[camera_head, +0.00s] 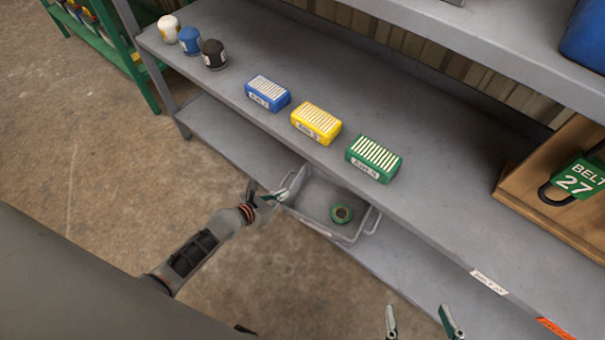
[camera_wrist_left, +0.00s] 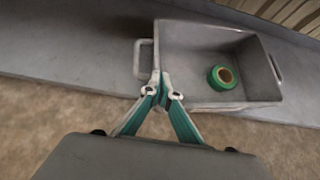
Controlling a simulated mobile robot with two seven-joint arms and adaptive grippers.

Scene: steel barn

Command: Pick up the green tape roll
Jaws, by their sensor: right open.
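The green tape roll (camera_head: 341,214) lies inside a grey metal bin (camera_head: 312,222), toward its right side. It also shows in the left wrist view (camera_wrist_left: 223,77), with a tan core. My left gripper (camera_head: 275,195) is at the bin's left end, close to its handle. In the left wrist view its fingertips (camera_wrist_left: 161,80) come together in front of the bin's near left corner, apart from the roll. I cannot tell whether they touch the bin. My right gripper (camera_head: 418,312) is open and empty at the bottom edge, right of the bin.
The bin stands on the lower shelf (camera_head: 225,130), under an upper shelf (camera_head: 240,70). Blue (camera_head: 268,93), yellow (camera_head: 316,122) and green (camera_head: 374,158) boxes stand on the upper shelf. A wooden crate (camera_head: 545,165) is at the right. Concrete floor lies in front.

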